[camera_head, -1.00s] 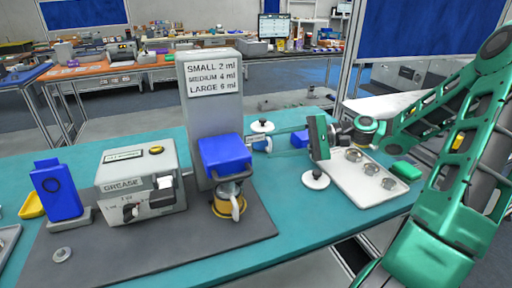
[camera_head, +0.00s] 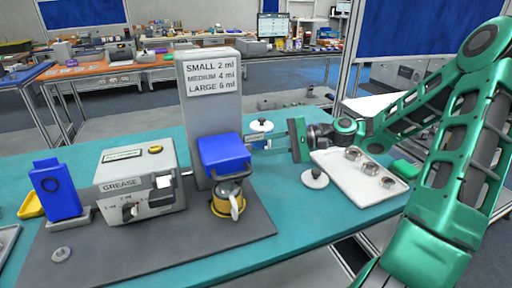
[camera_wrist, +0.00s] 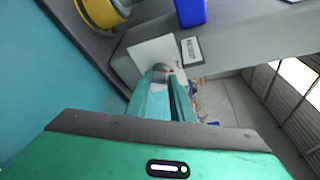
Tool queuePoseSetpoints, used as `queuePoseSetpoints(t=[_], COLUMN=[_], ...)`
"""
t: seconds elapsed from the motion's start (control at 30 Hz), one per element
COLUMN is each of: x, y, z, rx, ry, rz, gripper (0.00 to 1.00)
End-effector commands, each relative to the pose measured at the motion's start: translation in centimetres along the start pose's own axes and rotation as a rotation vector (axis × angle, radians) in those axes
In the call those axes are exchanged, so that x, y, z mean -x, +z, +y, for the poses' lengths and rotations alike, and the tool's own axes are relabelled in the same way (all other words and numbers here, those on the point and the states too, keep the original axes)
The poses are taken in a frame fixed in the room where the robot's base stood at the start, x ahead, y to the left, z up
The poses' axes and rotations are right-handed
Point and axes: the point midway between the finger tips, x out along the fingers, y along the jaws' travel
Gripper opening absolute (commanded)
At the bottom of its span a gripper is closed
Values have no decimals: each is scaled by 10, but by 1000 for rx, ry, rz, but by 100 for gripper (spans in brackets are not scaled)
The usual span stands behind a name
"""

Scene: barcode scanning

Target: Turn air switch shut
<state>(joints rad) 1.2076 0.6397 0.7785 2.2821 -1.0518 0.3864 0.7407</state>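The air switch (camera_wrist: 160,72) is a small dark round knob on a white square plate, on the side of the grey tower (camera_head: 209,118). In the head view that side is turned away and the switch is hard to make out. My gripper (camera_wrist: 164,78) points at the plate, its two green fingertips at the knob, one on each side of it or nearly so. I cannot tell whether they grip it. In the head view my gripper (camera_head: 254,145) reaches left to the tower's right side, behind the blue block (camera_head: 222,153).
A yellow-rimmed cup (camera_head: 226,200) stands under the blue block. The grease box (camera_head: 140,185) and a blue stand (camera_head: 56,190) are to the left. A white tray (camera_head: 365,190) with round parts and a white-based stand (camera_head: 314,179) lie near my wrist.

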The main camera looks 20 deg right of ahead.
Motion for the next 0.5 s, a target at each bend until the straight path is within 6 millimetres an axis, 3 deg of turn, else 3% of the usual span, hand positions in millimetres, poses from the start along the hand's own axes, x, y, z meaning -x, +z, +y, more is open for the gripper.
queuePoseSetpoints(t=[0.5], x=[0], y=[-1], z=[4], rx=[166], ry=[-71], rz=[1], gripper=[0])
